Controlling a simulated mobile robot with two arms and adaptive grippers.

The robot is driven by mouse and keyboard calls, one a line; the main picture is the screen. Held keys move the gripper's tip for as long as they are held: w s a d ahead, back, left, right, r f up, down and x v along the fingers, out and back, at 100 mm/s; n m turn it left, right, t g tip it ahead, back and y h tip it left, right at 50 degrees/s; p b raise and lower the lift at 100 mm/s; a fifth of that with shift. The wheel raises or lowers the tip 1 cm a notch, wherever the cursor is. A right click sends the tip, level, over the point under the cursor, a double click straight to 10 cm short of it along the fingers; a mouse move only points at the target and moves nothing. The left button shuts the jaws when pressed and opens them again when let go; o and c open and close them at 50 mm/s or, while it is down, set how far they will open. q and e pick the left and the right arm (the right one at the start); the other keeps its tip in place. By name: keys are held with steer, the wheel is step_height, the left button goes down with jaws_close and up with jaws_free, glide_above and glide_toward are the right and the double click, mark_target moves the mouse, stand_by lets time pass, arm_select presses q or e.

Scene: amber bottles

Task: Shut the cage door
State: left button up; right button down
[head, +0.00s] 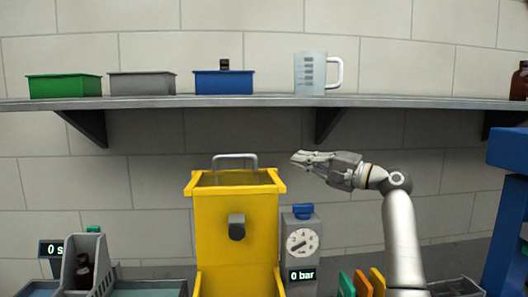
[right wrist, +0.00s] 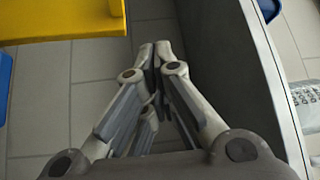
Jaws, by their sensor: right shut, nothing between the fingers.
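A yellow box-like frame (head: 237,235), which looks like the cage, stands in the middle of the head view. I cannot tell for sure which part is the door. My right gripper (head: 300,158) is shut and empty, right of the handle and apart from it. In the right wrist view its fingertips (right wrist: 156,50) are together, with a yellow edge (right wrist: 62,18) at upper left. My left gripper is out of view.
A shelf (head: 270,102) above holds green, grey and blue bins, a measuring jug (head: 310,73) and an amber bottle (head: 519,82). A grey gauge unit (head: 301,243) reading 0 bar stands right of the yellow frame. A blue structure (head: 508,210) is at far right.

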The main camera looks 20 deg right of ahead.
steer(key=r+p+x, duration=0.1)
steer(key=p+x, duration=0.5)
steer(key=x, duration=0.4)
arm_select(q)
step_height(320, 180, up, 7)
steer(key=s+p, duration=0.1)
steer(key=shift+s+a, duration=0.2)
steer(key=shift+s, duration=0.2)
arm_select(e)
steer(key=shift+s+a+f, duration=0.3)
steer(key=shift+s+a, duration=0.35)
steer(key=shift+s, duration=0.25)
steer(key=shift+s+a+f, duration=0.3)
steer(key=shift+s+a, duration=0.35)
steer(key=shift+s, duration=0.25)
